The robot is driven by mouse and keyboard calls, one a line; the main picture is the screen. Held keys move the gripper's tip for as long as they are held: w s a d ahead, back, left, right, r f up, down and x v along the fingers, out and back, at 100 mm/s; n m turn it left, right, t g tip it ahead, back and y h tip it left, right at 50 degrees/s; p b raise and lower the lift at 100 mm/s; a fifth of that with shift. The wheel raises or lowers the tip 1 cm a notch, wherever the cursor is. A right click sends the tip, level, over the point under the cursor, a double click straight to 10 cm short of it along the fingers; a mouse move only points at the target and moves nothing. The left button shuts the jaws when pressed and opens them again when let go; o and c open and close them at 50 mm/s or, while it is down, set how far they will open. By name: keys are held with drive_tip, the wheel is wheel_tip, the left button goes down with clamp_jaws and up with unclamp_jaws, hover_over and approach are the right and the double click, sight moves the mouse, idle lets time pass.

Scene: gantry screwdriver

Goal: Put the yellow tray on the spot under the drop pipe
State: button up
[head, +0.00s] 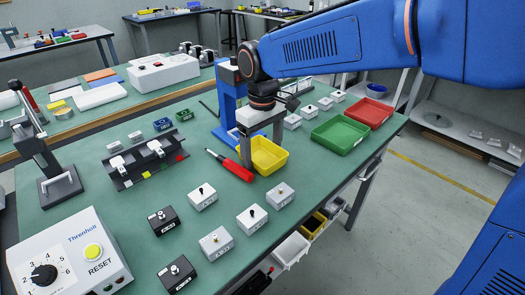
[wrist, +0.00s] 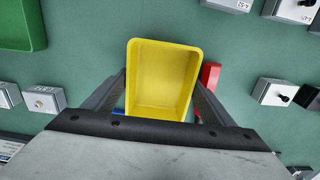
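The yellow tray (head: 270,157) is an open, empty box with its opening up, under my gripper (head: 262,147) in the head view. In the wrist view the yellow tray (wrist: 163,75) lies between the two fingers of my gripper (wrist: 161,76). One finger is at each side of the tray, with the tips close against or touching its side walls. I cannot tell whether they press on it. A blue gantry stand (head: 229,88) rises behind my gripper. My arm hides part of it, and I cannot make out the drop pipe or its spot.
A red-handled screwdriver (head: 230,165) lies close left of the tray. A green tray (head: 340,135) and a red tray (head: 370,111) stand to the right. Several small switch boxes (head: 203,197) stand in front. A black rack (head: 147,160) is further left.

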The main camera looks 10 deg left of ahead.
sight(263, 160)
wheel_tip(263, 160, up, 12)
drive_tip(key=shift+r, duration=0.15)
idle(0.6)
